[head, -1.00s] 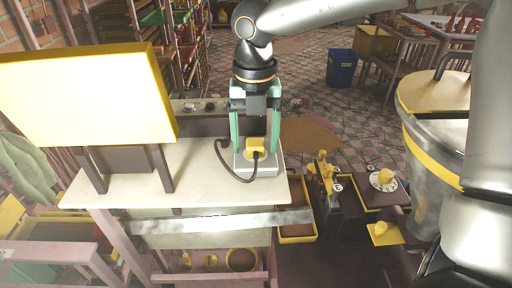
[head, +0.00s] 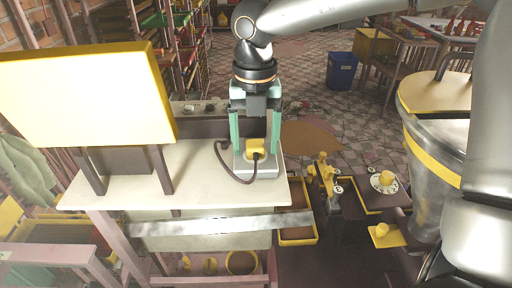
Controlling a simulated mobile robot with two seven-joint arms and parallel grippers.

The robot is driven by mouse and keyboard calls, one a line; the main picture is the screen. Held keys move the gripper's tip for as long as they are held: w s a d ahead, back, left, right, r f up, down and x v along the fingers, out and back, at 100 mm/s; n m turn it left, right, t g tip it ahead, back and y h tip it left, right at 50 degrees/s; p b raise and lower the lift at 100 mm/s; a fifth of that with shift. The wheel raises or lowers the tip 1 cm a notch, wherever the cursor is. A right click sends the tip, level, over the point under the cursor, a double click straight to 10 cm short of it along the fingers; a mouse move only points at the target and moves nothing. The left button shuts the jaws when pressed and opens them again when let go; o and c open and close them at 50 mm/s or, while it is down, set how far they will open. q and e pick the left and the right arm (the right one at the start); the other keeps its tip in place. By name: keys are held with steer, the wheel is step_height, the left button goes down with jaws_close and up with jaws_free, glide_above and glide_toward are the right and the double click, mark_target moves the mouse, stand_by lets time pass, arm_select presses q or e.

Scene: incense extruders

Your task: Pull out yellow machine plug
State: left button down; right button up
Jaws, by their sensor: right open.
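The yellow plug (head: 255,147) sits in a light grey socket box (head: 264,170) near the right end of the pale tabletop (head: 200,178). A dark cord (head: 222,160) loops from the plug to the left. My right gripper (head: 255,150) comes down from above, with its two green fingers on either side of the plug. The fingers are open, with gaps between them and the plug. My left gripper is not in view.
A large yellow panel (head: 85,98) stands on the table to the left. A metal hopper with a yellow band (head: 432,148) is on the right. Small yellow machine parts (head: 322,170) and a yellow-rimmed tray (head: 297,239) lie right of the table.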

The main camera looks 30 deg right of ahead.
mark_target(255, 143)
stand_by(0.3)
jaws_close()
stand_by(0.6)
steer(key=shift+r, duration=0.15)
stand_by(0.4)
steer(key=shift+r+p, duration=1.6)
steer(key=shift+r, duration=1.25)
